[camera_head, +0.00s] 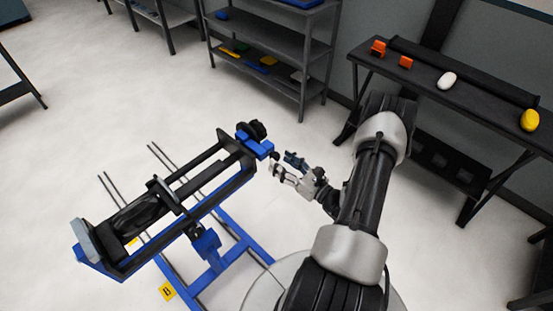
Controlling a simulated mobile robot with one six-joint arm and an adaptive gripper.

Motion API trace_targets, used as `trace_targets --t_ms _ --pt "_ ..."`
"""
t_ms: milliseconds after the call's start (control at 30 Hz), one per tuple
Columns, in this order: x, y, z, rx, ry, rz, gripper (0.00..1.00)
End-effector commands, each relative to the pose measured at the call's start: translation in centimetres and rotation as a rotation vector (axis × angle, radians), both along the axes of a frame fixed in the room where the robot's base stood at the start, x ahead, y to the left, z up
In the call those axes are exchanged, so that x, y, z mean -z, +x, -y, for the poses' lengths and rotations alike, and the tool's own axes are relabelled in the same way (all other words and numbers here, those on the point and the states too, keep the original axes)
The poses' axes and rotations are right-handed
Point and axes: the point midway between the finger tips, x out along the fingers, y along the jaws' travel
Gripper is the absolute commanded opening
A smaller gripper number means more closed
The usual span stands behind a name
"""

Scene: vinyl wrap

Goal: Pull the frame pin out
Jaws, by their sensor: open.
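A long black and blue frame (217,186) stands at left centre. At its far right end is a blue block (257,147) with a black round part (251,130) on it. A small dark piece (275,156) sticks out at the right of the block; it may be the frame pin, but it is too small to tell. My gripper (281,163) is open just right of the block, with its fingers pointing left towards the small dark piece. I cannot tell whether the fingers touch it or are around it.
A black workbench (420,87) at right carries orange pieces (378,48), a white object (447,80) and a yellow object (529,120). A shelf rack (272,52) stands at the back. Thin rods (160,155) are behind the frame. The pale floor between frame and rack is clear.

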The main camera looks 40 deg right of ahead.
Motion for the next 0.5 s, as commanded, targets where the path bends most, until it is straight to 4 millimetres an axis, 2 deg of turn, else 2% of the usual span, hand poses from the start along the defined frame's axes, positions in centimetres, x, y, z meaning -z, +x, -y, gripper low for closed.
trace_targets --t_ms 100,200,500 --pt "0.1 1.8 -0.2 -0.004 -0.002 0.001 0.51" --pt "0.0 2.7 -0.3 -0.002 0.0 0.0 0.51" --pt "0.0 3.3 -0.3 0.0 0.0 0.0 0.51"
